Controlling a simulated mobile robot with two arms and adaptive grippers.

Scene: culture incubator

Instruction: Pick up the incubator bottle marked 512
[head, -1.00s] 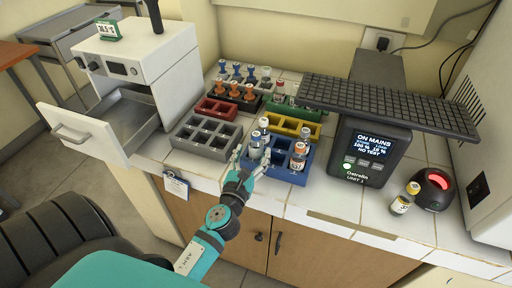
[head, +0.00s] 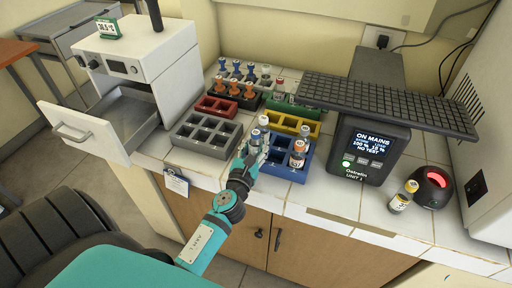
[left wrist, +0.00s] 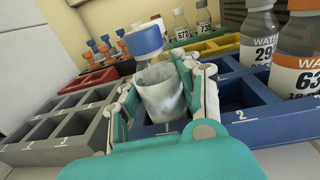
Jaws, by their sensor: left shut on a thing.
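My left gripper (head: 250,157) is at the front left of the blue rack (head: 285,176). In the left wrist view its fingers (left wrist: 165,100) are shut around a clear bottle with a blue cap (left wrist: 145,42), at the compartment marked 1. The bottle looks nearly upright; its number is not readable, and I cannot tell whether its base is clear of the rack. Its cap also shows in the head view (head: 256,134). No number 512 is legible on any bottle. My right gripper is not in view.
Bottles with orange and white labels (head: 298,153) stand at the right of the blue rack. Grey (head: 188,143), red (head: 215,107), yellow (head: 293,122) and green racks surround it. A loose bottle (head: 403,197) stands near a red-lit device (head: 433,188).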

